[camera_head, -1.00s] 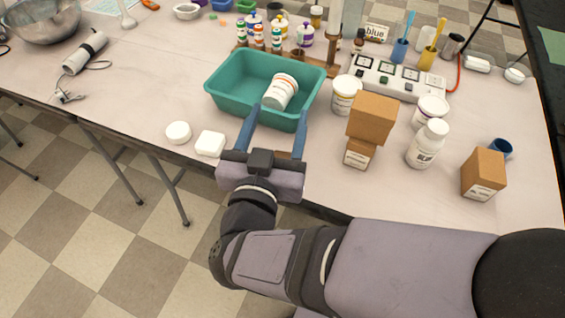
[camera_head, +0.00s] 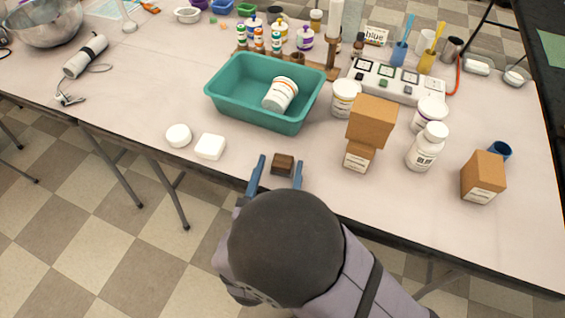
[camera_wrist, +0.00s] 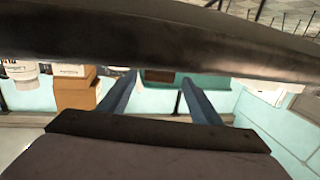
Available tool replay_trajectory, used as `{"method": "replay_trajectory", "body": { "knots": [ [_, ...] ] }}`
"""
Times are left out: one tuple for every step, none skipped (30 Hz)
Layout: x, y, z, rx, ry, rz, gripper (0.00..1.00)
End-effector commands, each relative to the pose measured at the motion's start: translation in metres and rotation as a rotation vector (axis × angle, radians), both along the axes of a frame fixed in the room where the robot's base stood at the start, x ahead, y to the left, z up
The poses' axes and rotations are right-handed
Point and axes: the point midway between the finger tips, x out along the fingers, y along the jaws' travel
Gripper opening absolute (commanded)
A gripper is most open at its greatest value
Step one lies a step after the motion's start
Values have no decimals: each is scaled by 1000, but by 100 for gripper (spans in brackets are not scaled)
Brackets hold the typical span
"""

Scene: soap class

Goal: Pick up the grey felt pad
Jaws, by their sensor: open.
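I cannot make out a grey felt pad in either view. My gripper (camera_head: 279,167) is open at the front edge of the table, its two blue fingers pointing toward the table's far side. A small dark brown block (camera_head: 283,160) shows between and just beyond the fingertips; no contact with it is visible. In the wrist view, the gripper (camera_wrist: 160,82) shows its fingers apart, with the brown block (camera_wrist: 159,75) between them farther off. A dark band across the top of the wrist view hides much of the scene.
A teal tub (camera_head: 226,98) with a white jar (camera_head: 281,95) in it stands beyond the block. Two white pieces, one round (camera_head: 178,135) and one square (camera_head: 210,147), lie left. Stacked brown boxes (camera_head: 371,122) and a white bottle (camera_head: 427,147) stand right.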

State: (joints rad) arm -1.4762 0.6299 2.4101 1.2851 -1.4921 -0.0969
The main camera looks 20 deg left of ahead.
Motion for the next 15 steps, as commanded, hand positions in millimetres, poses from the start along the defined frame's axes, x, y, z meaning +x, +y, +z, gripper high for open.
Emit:
{"method": "replay_trajectory", "body": {
  "knots": [
    [5,0,0,0,0,-4,58],
    [7,0,0,0,0,-5,58],
    [10,1,0,0,0,-4,58],
    [12,1,0,0,0,-4,58],
    [14,2,0,0,0,-4,58],
    [15,2,-1,0,0,-3,58],
    [16,2,0,0,0,-2,58],
    [16,3,0,0,0,-1,58],
    [16,3,-1,0,0,-1,58],
    [16,3,-1,0,0,-1,58],
    [17,3,-1,0,0,-2,58],
    [20,3,-1,0,0,-3,58],
    [22,3,-1,0,0,-4,58],
    [24,3,-1,0,0,-5,58],
    [29,3,-2,0,0,-5,58]
  ]
}}
